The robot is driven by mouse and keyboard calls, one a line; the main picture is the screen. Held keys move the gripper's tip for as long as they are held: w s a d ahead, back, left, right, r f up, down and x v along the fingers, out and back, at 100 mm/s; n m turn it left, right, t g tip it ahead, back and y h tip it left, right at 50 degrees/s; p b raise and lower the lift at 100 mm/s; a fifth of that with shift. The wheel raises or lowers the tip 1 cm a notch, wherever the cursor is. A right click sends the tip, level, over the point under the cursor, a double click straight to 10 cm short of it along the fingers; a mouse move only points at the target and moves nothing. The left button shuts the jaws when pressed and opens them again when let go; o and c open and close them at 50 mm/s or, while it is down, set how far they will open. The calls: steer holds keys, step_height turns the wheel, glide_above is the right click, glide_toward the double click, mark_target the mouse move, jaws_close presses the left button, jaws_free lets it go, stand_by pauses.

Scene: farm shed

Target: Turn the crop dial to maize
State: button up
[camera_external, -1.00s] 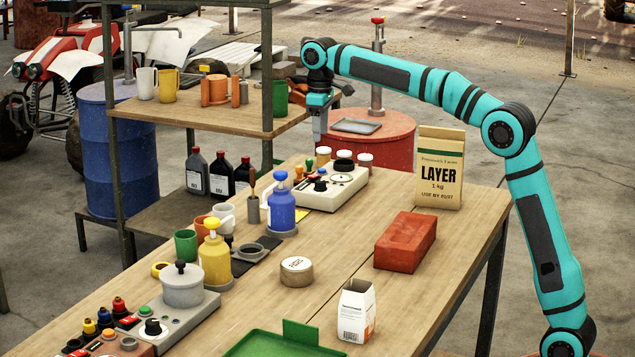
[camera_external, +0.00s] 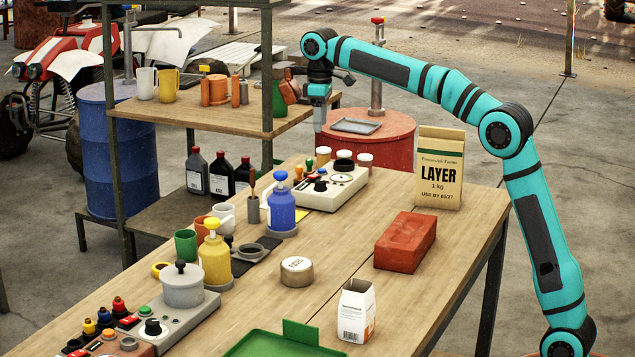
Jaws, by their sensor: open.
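A pale control box (camera_external: 338,191) stands at the far end of the wooden bench, with several coloured knobs, a round dial face and a black knob on top. Which of its knobs is the crop dial, and any maize label, are too small to tell. A second grey unit (camera_external: 180,330) at the near left has a black knob (camera_external: 153,327) beside a lidded pot. My gripper (camera_external: 319,128) points down, empty, above and behind the far control box, clear of it. Its fingers look narrow from this side. It is open.
A LAYER feed bag (camera_external: 440,168), a red brick (camera_external: 405,240), a small carton (camera_external: 357,311) and a round tin (camera_external: 297,270) stand on the bench. Blue (camera_external: 281,207) and yellow (camera_external: 215,258) pump bottles stand left of centre. A shelf (camera_external: 205,119) rises behind. The bench middle is mostly clear.

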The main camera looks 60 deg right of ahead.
mark_target(320, 181)
step_height(320, 181, down, 17)
steer(key=shift+r, duration=0.1)
stand_by(0.5)
steer(key=c, duration=1)
steer(key=shift+o, duration=0.2)
steer(key=shift+m, duration=0.5)
